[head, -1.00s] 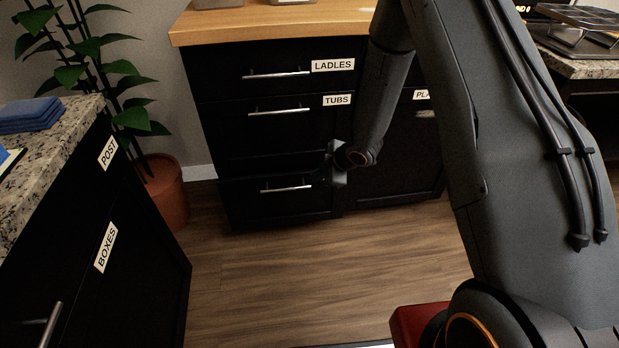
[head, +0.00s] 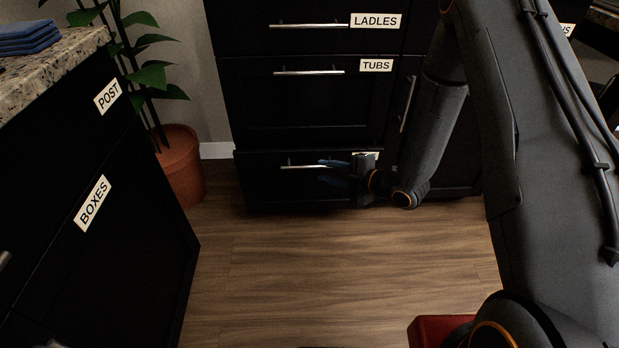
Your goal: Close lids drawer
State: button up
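The bottom drawer (head: 262,185) is a black front at the foot of the black cabinet, with a silver bar handle (head: 300,167). Its label (head: 370,154) is mostly hidden behind my gripper, so I cannot read it. Whether this drawer stands slightly out is hard to tell in the dark. My gripper (head: 334,171) is at the right end of that handle, its dark bluish fingers pointing left and spread apart. Nothing shows between them except perhaps the handle's end; contact cannot be made out.
The TUBS drawer (head: 310,105) and LADLES drawer (head: 310,42) above look shut. A door with a vertical handle (head: 408,104) is to the right. A counter with POST and BOXES labels (head: 92,204) stands left, by a potted plant (head: 180,165). The wood floor (head: 340,265) in front is clear.

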aim_at(309, 167)
jog(key=f+n+t+y+b, duration=0.1)
jog(key=f+n+t+b, duration=0.1)
jog(key=b, duration=0.2)
jog(key=shift+w+f+y, duration=0.15)
jog(key=shift+w+y, duration=0.05)
jog(key=shift+y, duration=0.2)
jog(key=b+x, duration=0.2)
jog(key=x, duration=0.5)
jog(key=shift+w+a, duration=0.2)
jog(key=shift+a, duration=0.1)
grip_shut()
